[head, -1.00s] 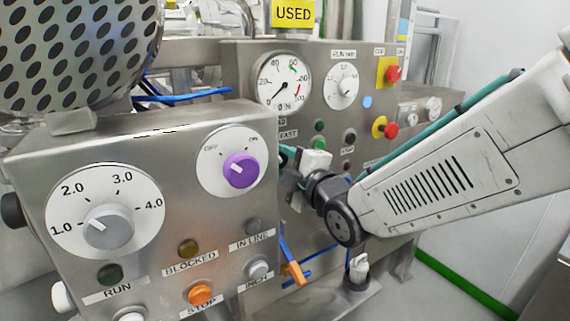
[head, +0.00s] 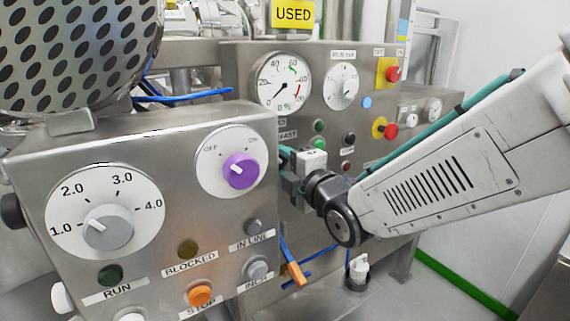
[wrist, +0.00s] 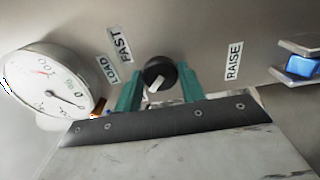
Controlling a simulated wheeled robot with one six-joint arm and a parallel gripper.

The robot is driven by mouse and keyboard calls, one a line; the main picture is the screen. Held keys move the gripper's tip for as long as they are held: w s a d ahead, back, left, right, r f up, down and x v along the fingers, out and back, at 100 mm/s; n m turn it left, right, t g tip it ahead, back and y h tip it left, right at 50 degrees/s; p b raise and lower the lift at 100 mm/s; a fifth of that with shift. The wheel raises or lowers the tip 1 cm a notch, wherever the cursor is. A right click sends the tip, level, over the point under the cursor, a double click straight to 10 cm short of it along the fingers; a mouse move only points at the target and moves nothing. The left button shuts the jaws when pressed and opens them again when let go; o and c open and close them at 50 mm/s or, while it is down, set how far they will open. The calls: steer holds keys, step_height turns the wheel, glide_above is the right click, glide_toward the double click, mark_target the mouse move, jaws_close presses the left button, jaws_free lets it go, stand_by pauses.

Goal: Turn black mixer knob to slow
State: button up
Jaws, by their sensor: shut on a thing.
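The black mixer knob (wrist: 153,66) shows in the wrist view, with a white pointer mark angled toward the lower left. My gripper (wrist: 159,84) has its two teal fingers on either side of the knob, shut on it. The labels FAST (wrist: 120,45) and LOAD (wrist: 107,72) lie left of the knob. No slow label is readable. In the head view my gripper (head: 284,160) is at the steel rear panel, partly behind the near control box, and the knob is hidden there.
The near control box (head: 150,150) carries a purple knob (head: 240,170) and a grey dial knob (head: 108,232), close left of my gripper. A pressure-style gauge (head: 284,80) sits above. Red emergency buttons (head: 392,73) are to the right. A RAISE label (wrist: 234,61) is right of the black knob.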

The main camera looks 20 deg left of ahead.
steer(key=o, duration=1)
steer(key=shift+c, duration=0.2)
steer(key=shift+d, duration=0.1)
steer(key=v, duration=0.7)
steer(key=shift+s+d, duration=0.25)
steer(key=shift+s, duration=0.05)
